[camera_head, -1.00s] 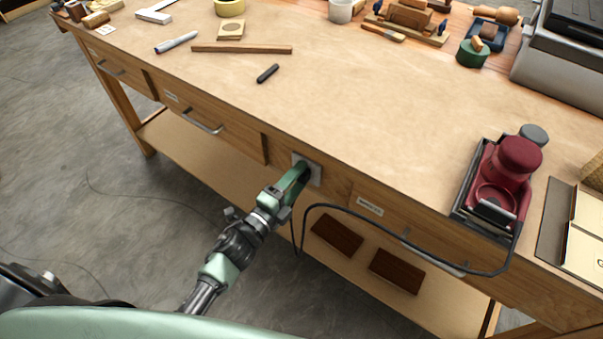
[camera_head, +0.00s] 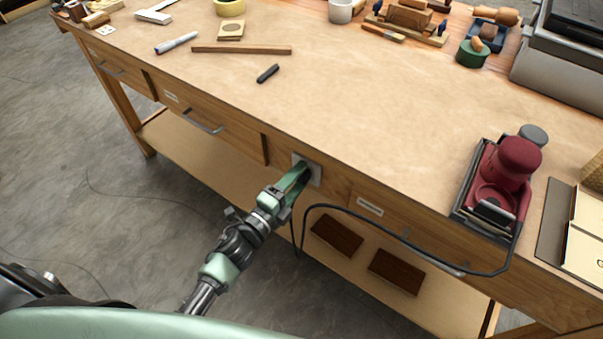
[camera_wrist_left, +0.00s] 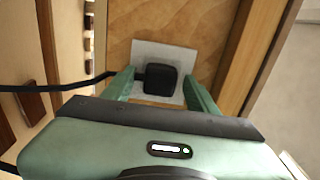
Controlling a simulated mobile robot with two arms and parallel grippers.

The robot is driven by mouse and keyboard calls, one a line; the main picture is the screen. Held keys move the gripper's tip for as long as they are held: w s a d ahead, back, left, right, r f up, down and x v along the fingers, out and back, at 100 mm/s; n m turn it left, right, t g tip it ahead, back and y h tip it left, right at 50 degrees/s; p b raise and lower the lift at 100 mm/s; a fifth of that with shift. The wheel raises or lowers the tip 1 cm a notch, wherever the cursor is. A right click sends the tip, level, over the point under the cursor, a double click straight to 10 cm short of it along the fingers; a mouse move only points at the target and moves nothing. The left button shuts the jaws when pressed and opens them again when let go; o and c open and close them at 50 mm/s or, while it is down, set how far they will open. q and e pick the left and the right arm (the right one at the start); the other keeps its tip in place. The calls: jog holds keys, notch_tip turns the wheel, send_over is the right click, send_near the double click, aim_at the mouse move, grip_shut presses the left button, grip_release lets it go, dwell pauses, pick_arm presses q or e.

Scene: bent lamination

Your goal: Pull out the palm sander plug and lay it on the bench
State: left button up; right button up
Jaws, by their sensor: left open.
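The black palm sander plug (camera_wrist_left: 161,79) sits in the pale outlet plate (camera_wrist_left: 143,56) on the front of the bench (camera_head: 350,120). The plate also shows in the head view (camera_head: 314,171), partly behind my left gripper (camera_head: 303,173). In the left wrist view the open fingers of my left gripper (camera_wrist_left: 160,92) stand on either side of the plug, with a gap visible at each side. The black cord (camera_head: 400,235) runs from the plug in a loop to the red palm sander (camera_head: 507,165) in its dark tray. My right gripper is not in view.
A black marker (camera_head: 268,73), a wooden strip (camera_head: 241,49) and a pen (camera_head: 176,42) lie on the bench top. The top between the marker and the sander is clear. Two brown blocks (camera_head: 337,235) lie on the lower shelf.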

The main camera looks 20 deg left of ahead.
pick_arm(q)
grip_shut()
jog(key=shift+p+v, duration=0.3)
jog(key=shift+v, duration=2.65)
